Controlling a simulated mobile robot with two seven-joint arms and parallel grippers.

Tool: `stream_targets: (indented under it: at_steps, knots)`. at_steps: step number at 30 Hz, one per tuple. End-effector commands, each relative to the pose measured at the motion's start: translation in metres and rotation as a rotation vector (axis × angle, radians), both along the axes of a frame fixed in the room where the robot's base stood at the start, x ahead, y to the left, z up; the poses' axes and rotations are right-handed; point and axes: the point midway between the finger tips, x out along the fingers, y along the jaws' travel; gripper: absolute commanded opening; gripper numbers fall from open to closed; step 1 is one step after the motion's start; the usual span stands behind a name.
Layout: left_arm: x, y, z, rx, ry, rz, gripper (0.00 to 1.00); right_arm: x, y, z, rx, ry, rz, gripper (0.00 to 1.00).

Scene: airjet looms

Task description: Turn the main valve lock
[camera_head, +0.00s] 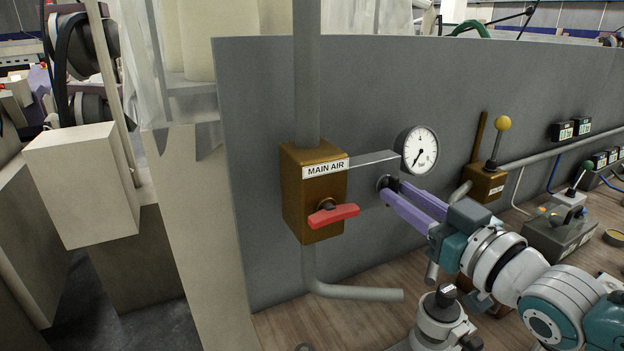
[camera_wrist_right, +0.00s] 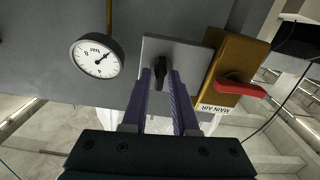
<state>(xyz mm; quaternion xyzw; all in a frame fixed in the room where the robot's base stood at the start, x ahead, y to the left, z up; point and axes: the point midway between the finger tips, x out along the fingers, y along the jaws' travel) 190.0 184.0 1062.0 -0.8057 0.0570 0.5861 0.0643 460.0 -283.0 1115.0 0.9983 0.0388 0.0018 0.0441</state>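The brown main air valve box (camera_head: 316,190) is fixed to a grey panel and has a "MAIN AIR" label. A red handle (camera_head: 333,215) is on its front, lying nearly level. A grey plate (camera_wrist_right: 176,52) beside the box carries a small black knob (camera_wrist_right: 160,66), which looks like the lock. My right gripper (camera_head: 386,187) has two purple fingers and points at the plate, right of the box. In the right wrist view its fingertips (camera_wrist_right: 161,72) are apart, one on each side of the knob. I cannot tell whether they touch it. My left gripper is out of view.
A round pressure gauge (camera_head: 417,150) sits just above my right gripper. A grey pipe (camera_head: 350,292) bends below the box. A yellow-knobbed lever (camera_head: 497,140) and a metal box (camera_head: 558,234) stand at the right. The panel (camera_head: 265,130) left of the valve box is clear.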

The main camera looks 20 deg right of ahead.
Motion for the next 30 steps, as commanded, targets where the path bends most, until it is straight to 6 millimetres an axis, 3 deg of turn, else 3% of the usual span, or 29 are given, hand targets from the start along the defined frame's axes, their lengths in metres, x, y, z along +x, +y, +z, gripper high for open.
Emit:
stream_targets:
  at_steps: [4,13,30]
  knots:
    - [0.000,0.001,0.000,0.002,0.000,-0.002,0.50,0.000,0.000,0.000,-0.002,0.000,0.000,0.45]
    - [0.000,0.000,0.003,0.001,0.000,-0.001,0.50,-0.003,0.000,0.001,-0.004,0.001,0.000,0.45]
    - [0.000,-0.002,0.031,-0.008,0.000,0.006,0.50,-0.059,-0.004,0.001,-0.006,0.001,0.001,0.45]
